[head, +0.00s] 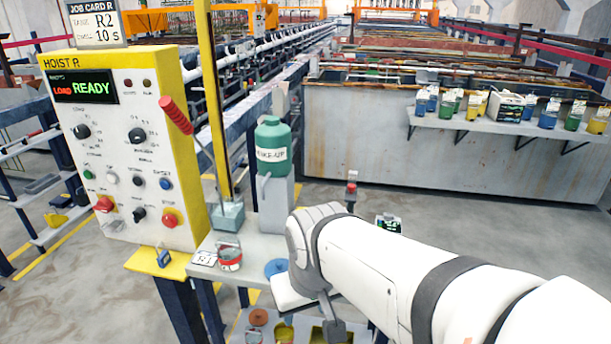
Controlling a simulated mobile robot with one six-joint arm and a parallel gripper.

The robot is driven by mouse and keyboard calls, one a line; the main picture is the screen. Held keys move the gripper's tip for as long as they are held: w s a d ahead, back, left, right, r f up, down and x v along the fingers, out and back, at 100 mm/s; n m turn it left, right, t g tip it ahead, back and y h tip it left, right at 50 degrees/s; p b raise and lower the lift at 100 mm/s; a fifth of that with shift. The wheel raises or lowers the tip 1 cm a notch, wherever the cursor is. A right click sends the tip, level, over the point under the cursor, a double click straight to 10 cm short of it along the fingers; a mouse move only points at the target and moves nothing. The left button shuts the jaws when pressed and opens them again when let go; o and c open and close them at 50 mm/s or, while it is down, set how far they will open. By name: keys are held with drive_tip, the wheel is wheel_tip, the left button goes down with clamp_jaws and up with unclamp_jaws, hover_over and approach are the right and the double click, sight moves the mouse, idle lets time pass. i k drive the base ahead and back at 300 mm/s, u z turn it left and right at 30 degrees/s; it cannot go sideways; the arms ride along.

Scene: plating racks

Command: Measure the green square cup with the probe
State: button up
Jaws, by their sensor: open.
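Green cups stand on the wall shelf (490,126) at the right in the head view. One green cup (448,104) is left of a white boxy device and another green cup (574,119) is right of it. They are too small to tell which is square. I cannot identify the probe with certainty. A small device with a lit green display (388,223) shows just behind my arm. My gripper (332,320) points down near the bottom middle, far from the cups. It is open, its jaws partly hidden by my wrist, and I see nothing between them.
A hoist panel (125,150) stands left. A green make-up bottle (273,147), a red-rimmed pot (229,258) and a blue disc (276,268) are near my wrist. Open floor lies before the shelf.

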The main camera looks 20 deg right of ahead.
sight(351, 191)
drive_tip(key=z, duration=1.95)
drive_tip(key=k, duration=0.7)
drive_tip(key=u, duration=0.9)
drive_tip(key=i, duration=1)
drive_tip(key=z, duration=0.05)
